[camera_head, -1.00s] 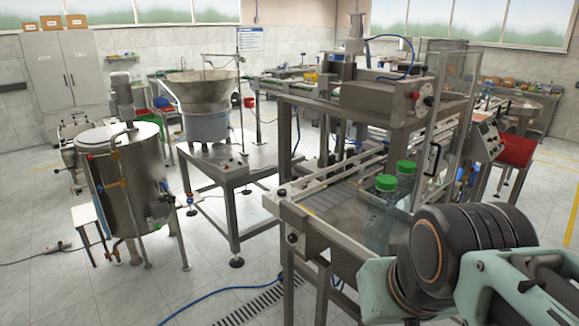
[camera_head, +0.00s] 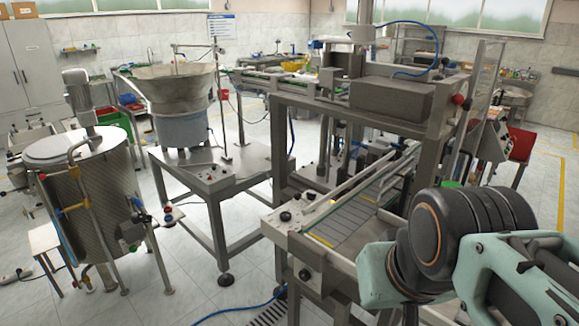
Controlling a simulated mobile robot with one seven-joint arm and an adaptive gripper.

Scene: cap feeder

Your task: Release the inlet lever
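The steel tank (camera_head: 95,190) with a white lid stands at the left. Pipes and small valve handles run on its outside, with a yellow fitting (camera_head: 72,207), a blue part (camera_head: 138,206) and red parts (camera_head: 168,208). I cannot tell which handle, if any, is the inlet lever. The cap bowl feeder (camera_head: 178,95) stands on a steel table in the middle left. My arm's dark joint and pale green link fill the lower right. My gripper's fingers do not show in this view.
The conveyor machine (camera_head: 345,215) stands in front of me, with its steel frame and belt. Part of its belt is hidden by my arm. A white stool (camera_head: 45,240) is beside the tank. A blue hose and a floor grate (camera_head: 268,312) lie in front.

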